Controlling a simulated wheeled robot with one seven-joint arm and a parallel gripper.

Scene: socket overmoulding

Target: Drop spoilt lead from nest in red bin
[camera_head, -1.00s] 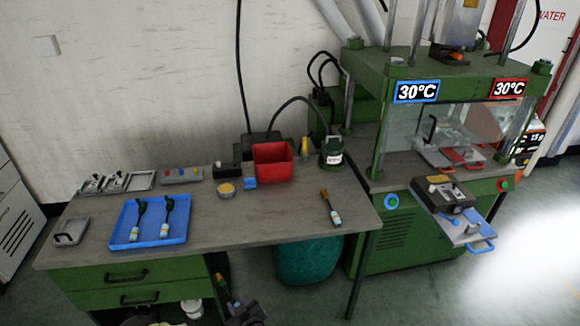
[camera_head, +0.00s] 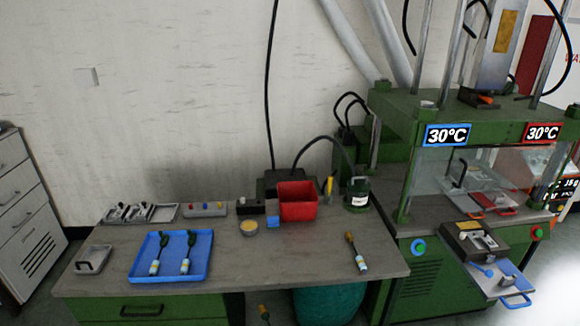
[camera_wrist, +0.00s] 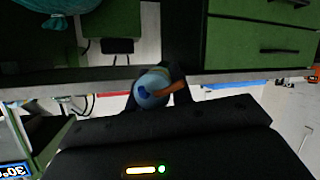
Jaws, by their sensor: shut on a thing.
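The red bin (camera_head: 298,205) stands open at the back right of the bench in the head view. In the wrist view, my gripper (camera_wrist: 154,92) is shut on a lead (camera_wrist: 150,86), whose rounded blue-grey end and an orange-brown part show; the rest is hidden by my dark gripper. A small part of the held lead (camera_head: 264,313) shows at the bottom edge of the head view, below the bench front and well away from the bin. The press's pulled-out slide with the nest (camera_head: 485,245) is at the right; its contents are too small to tell.
Two leads lie in a blue tray (camera_head: 145,273) on the bench. Another lead (camera_head: 356,252) lies near the right end. Bench space in front is clear.

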